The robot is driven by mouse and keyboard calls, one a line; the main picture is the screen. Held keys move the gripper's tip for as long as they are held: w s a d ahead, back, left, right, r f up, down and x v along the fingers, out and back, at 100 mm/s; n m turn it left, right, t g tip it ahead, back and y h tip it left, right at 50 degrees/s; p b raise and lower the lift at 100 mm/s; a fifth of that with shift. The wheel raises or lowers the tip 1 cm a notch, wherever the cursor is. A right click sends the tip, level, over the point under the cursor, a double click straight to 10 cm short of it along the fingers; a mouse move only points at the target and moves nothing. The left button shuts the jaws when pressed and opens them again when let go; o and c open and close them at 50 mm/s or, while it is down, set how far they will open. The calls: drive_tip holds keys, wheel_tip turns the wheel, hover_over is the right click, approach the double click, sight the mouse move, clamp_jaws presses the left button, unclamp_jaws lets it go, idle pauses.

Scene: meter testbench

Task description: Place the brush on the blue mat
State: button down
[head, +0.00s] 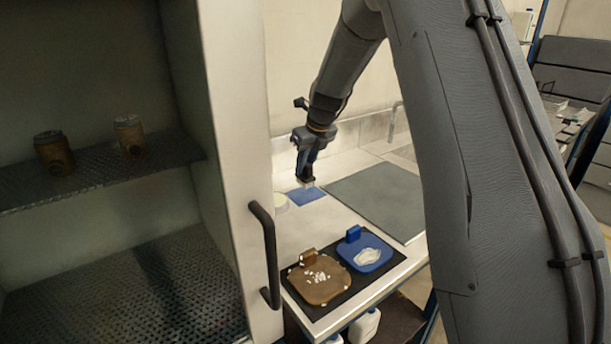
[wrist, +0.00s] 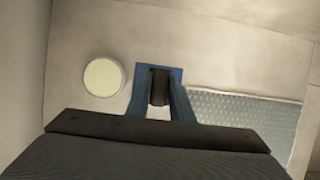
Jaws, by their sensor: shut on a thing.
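My gripper (head: 305,174) is over the blue mat (head: 309,196) on the worktop and points down. In the wrist view its two fingers are shut on the dark brush (wrist: 159,89), which sits between the fingertips. The blue mat also shows in the wrist view (wrist: 176,73), behind the brush and partly hidden by it and the fingers. The brush's lower end is at or just above the mat; I cannot tell whether it touches.
A round pale dish (wrist: 104,77) stands left of the mat. A grey textured mat (head: 378,198) lies to the right. Brown (head: 318,291) and blue (head: 365,262) pans stand in front on a black pad (head: 350,291). An open cabinet (head: 232,150) with a handle is at left.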

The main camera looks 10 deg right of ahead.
sight(305, 175)
drive_tip(key=shift+f+p, duration=0.4)
drive_tip(key=shift+f, duration=1.45)
drive_tip(key=shift+f, duration=0.15)
drive_tip(key=c, duration=1.6)
unclamp_jaws()
drive_tip(key=shift+o, duration=0.2)
drive_tip(key=b+v, duration=0.2)
drive_tip(key=v, duration=1)
drive_tip(key=shift+b, duration=0.3)
drive_tip(key=shift+d, duration=0.1)
